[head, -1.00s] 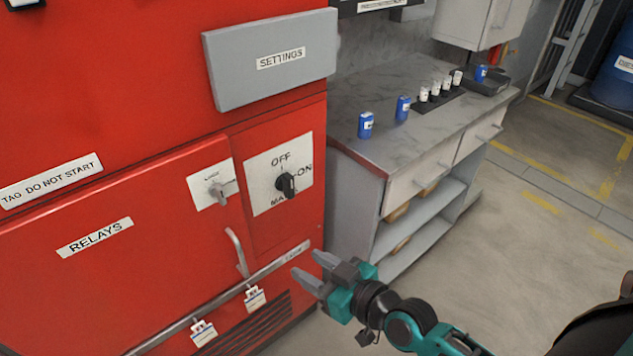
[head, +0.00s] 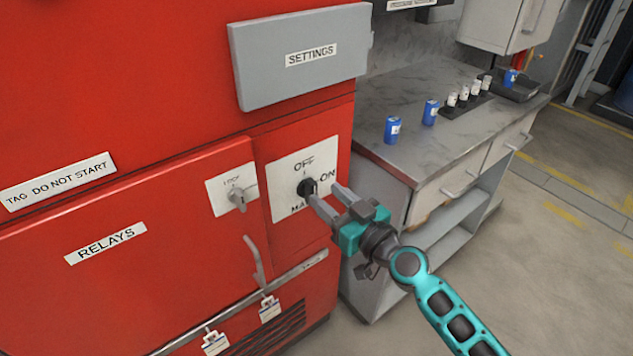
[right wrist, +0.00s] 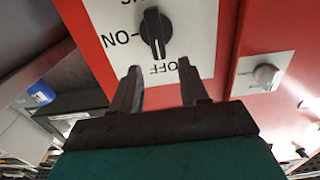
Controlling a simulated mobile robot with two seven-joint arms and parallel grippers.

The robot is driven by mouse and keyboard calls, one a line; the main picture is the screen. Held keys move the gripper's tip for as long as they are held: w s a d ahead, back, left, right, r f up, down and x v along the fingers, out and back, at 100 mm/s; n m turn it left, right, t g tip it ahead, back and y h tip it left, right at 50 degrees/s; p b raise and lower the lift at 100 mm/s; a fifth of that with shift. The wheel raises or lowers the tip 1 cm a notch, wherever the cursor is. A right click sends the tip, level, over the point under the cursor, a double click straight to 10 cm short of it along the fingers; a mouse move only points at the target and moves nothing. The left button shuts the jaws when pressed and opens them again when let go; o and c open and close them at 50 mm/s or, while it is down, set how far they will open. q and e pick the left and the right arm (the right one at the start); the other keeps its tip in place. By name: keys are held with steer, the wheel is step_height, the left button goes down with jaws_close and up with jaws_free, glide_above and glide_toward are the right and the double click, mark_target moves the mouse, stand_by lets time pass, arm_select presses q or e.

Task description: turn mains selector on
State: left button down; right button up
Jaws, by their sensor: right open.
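The mains selector (head: 307,187) is a black rotary knob on a white plate (head: 284,205) marked OFF, ON and MAINS, on the red cabinet. In the right wrist view the knob (right wrist: 155,32) shows upside down, its white line along the OFF–MAINS direction, not towards ON. My right gripper (head: 325,200) is open, its fingers pointing at the plate. In the right wrist view the fingertips (right wrist: 160,82) lie on the OFF side of the knob, one to each side of it. I cannot tell whether they touch the plate. My left gripper is not in view.
A smaller grey knob (head: 237,197) sits on a plate left of the selector. A grey SETTINGS box (head: 300,62) juts out above. A handle (head: 254,262) and a rail with hanging tags are below. A counter (head: 400,162) with several cans stands right.

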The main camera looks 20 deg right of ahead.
mark_target(315, 185)
steer(key=x, duration=0.5)
steer(key=shift+s, duration=0.1)
jaws_close()
stand_by(0.3)
